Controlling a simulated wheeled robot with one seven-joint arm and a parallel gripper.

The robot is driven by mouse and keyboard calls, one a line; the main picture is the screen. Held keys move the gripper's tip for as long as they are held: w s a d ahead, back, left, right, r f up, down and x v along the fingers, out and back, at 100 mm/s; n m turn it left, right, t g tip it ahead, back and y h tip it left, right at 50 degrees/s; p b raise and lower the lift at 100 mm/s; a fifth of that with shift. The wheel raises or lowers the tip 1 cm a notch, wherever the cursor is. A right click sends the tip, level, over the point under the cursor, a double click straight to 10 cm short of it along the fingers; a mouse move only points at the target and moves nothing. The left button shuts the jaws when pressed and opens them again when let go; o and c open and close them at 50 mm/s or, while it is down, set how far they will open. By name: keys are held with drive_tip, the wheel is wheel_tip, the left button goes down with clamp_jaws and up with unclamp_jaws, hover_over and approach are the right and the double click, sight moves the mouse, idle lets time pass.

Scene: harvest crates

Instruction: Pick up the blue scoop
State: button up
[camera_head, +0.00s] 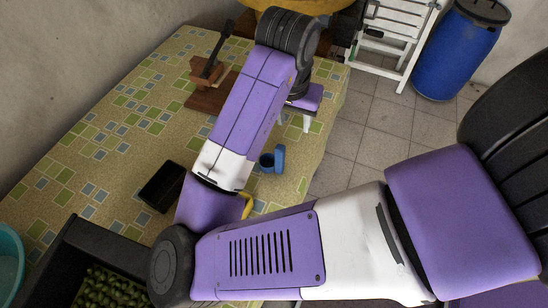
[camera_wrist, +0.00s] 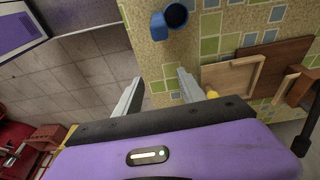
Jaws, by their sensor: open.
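The blue scoop (camera_head: 272,160) lies on the patterned tablecloth near the table's right edge, just right of my forearm in the head view. It also shows at the top of the wrist view (camera_wrist: 172,18), with its dark round opening visible. My gripper (camera_head: 307,122) hangs over the table's right edge, farther from the camera than the scoop and apart from it. In the wrist view the two fingers of my gripper (camera_wrist: 160,80) are spread, with nothing between them. Part of the gripper is hidden behind my arm in the head view.
The table (camera_head: 95,130) also bears a wooden device with a dark lever (camera_head: 208,68), a black tray (camera_head: 162,187) and a yellow item (camera_head: 247,205) partly hidden by my arm. A black crate (camera_head: 105,245) holds green produce. A blue barrel (camera_head: 458,50) stands on the tiled floor.

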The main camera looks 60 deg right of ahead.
sight(279, 150)
drive_tip(key=a+y, duration=0.1)
drive_tip(key=a, duration=0.1)
drive_tip(key=a+f, duration=0.1)
drive_tip(key=a, duration=0.1)
drive_tip(key=a+y, duration=0.1)
drive_tip(key=a, duration=0.1)
drive_tip(key=shift+w+f+y, duration=0.15)
drive_tip(key=shift+w+y, duration=0.15)
drive_tip(key=shift+w, duration=0.1)
drive_tip(key=shift+a+f, duration=0.1)
drive_tip(key=shift+f, duration=1.1)
drive_tip(key=shift+w+d+f, duration=0.1)
drive_tip(key=shift+d+f, duration=0.1)
drive_tip(key=shift+f, duration=1.1)
drive_tip(key=shift+d+f, duration=0.15)
drive_tip(key=shift+f, duration=1.15)
clamp_jaws()
